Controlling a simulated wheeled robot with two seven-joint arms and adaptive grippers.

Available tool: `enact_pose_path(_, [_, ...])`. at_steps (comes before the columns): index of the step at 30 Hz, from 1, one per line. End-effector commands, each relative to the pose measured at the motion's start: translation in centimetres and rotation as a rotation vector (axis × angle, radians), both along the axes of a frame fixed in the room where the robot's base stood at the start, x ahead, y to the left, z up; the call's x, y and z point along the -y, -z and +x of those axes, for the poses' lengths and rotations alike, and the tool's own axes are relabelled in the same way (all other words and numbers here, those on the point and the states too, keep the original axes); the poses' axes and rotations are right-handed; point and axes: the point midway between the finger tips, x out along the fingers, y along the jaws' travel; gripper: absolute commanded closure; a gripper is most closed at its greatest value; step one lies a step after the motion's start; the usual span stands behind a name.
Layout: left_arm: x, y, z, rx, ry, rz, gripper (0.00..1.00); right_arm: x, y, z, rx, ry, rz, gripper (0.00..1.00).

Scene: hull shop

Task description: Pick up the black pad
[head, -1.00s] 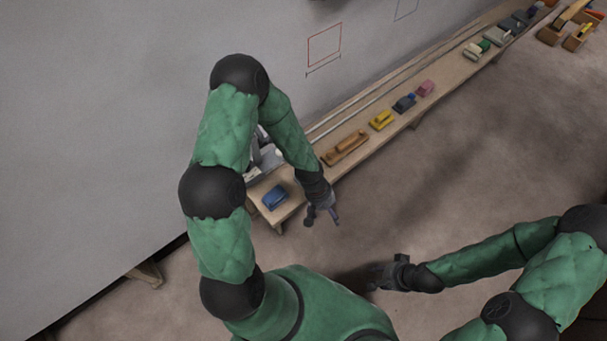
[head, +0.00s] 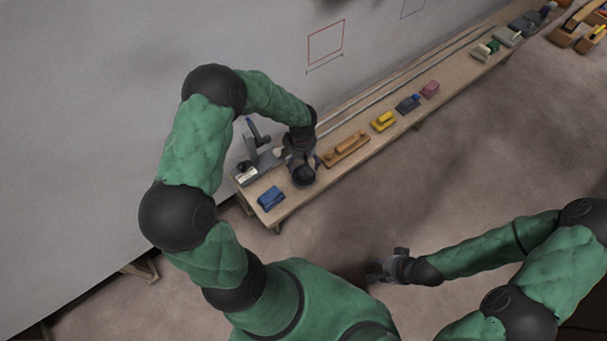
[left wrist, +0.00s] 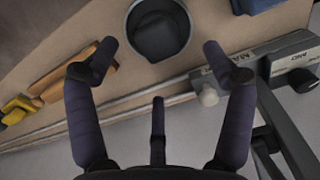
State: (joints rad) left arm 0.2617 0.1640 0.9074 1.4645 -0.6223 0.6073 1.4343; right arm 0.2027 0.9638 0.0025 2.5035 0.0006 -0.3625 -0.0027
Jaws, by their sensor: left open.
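A dark round object, which looks like the black pad (left wrist: 157,33), lies within a grey round rim or dish at the top middle of the left wrist view. In the head view the black pad (head: 304,176) is on the bench near its near end. My left gripper (left wrist: 160,58) is open and empty, its fingers spread to either side just short of the pad. In the head view my left gripper (head: 303,158) is over the bench beside the pad, partly hiding it. My right gripper (head: 378,271) hangs over the floor, away from the bench; its finger gap is unclear.
The long wooden bench (head: 330,166) runs along the grey wall. A blue block (head: 271,198) and a grey metal device (head: 262,158) stand close to the pad. An orange-brown wooden plane-like tool (head: 346,148) and a yellow one (head: 383,121) lie farther along.

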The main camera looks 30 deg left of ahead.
Motion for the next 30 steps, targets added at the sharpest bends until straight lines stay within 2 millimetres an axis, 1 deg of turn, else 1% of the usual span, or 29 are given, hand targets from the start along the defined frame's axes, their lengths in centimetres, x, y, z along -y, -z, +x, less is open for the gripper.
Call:
enact_pose_path(1, [0.0, 0.7, 0.0, 0.001, 0.0, 0.0, 0.18, 0.0, 0.3, 0.0, 0.0, 0.0, 0.0, 0.6])
enact_pose_path(5, [0.0, 1.3, 0.1, 0.003, 0.0, 0.0, 0.18, 0.0, 0.5, 0.0, 0.0, 0.0, 0.0, 0.6])
enact_pose_path(8, [0.1, 2.2, 0.0, 0.002, 0.0, -0.001, 0.18, 0.0, 1.0, 0.0, 0.0, 0.0, 0.0, 0.6])
enact_pose_path(12, [0.3, 4.2, 0.0, 0.001, 0.001, 0.0, 0.18, 0.0, 2.1, 0.0, 0.0, 0.0, 0.0, 0.6])
enact_pose_path(16, [0.3, 5.8, 0.0, 0.001, 0.0, -0.001, 0.18, 0.0, 2.7, 0.0, 0.0, 0.0, 0.0, 0.6])
enact_pose_path(18, [0.2, 6.2, 0.0, 0.002, 0.0, -0.001, 0.18, 0.0, 2.8, 0.0, 0.0, 0.0, 0.0, 0.6])
enact_pose_path(24, [0.2, 6.1, 0.0, 0.003, 0.0, -0.001, 0.18, 0.0, 2.7, 0.0, 0.0, 0.0, 0.0, 0.6])
enact_pose_path(25, [0.2, 6.1, 0.0, 0.003, 0.0, -0.001, 0.23, 0.0, 2.7, 0.0, 0.0, 0.0, 0.0, 0.6])
enact_pose_path(26, [0.2, 6.1, 0.0, 0.003, 0.0, -0.001, 0.32, 0.0, 2.7, 0.0, 0.0, 0.0, 0.0, 0.6])
enact_pose_path(27, [0.2, 6.1, 0.0, 0.003, 0.0, -0.001, 0.43, 0.0, 2.7, 0.0, 0.0, 0.0, 0.0, 0.6])
enact_pose_path(29, [0.2, 6.1, 0.0, 0.003, 0.0, -0.001, 0.6, 0.0, 2.7, 0.0, 0.0, 0.0, 0.0, 0.6])
enact_pose_path(30, [0.2, 6.1, 0.0, 0.003, 0.0, -0.001, 0.71, 0.0, 2.7, 0.0, 0.0, 0.0, 0.0, 0.6])
